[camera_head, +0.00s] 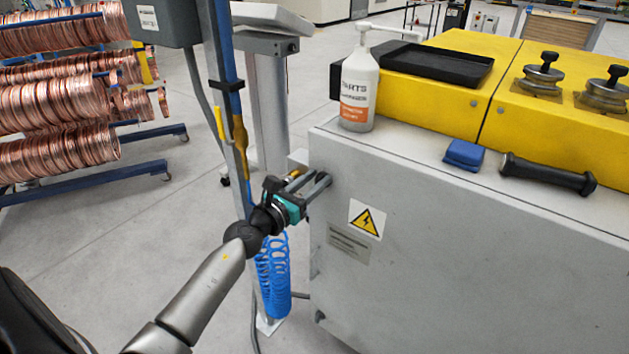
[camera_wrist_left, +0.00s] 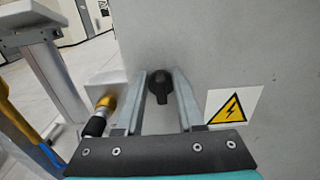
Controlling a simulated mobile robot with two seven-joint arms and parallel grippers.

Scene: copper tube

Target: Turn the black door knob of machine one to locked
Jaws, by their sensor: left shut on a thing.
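The black door knob (camera_wrist_left: 161,86) is on the grey side panel of the machine (camera_head: 450,270), between my left gripper's fingertips in the left wrist view. Its wide end is up and its narrow part points down. My left gripper (camera_head: 318,184) reaches the panel near its left edge and is shut on the knob; its two grey fingers (camera_wrist_left: 164,82) stand on either side of it. In the head view the fingers hide the knob. I cannot read any lock marks around the knob. My right gripper is not in view.
A yellow warning sign (camera_head: 366,221) is on the panel right of the gripper. A brass-and-black fitting (camera_wrist_left: 100,113) is close left of the fingers. A post (camera_head: 228,110) and blue coiled hose (camera_head: 272,275) stand left. A white bottle (camera_head: 359,88) stands on the machine top.

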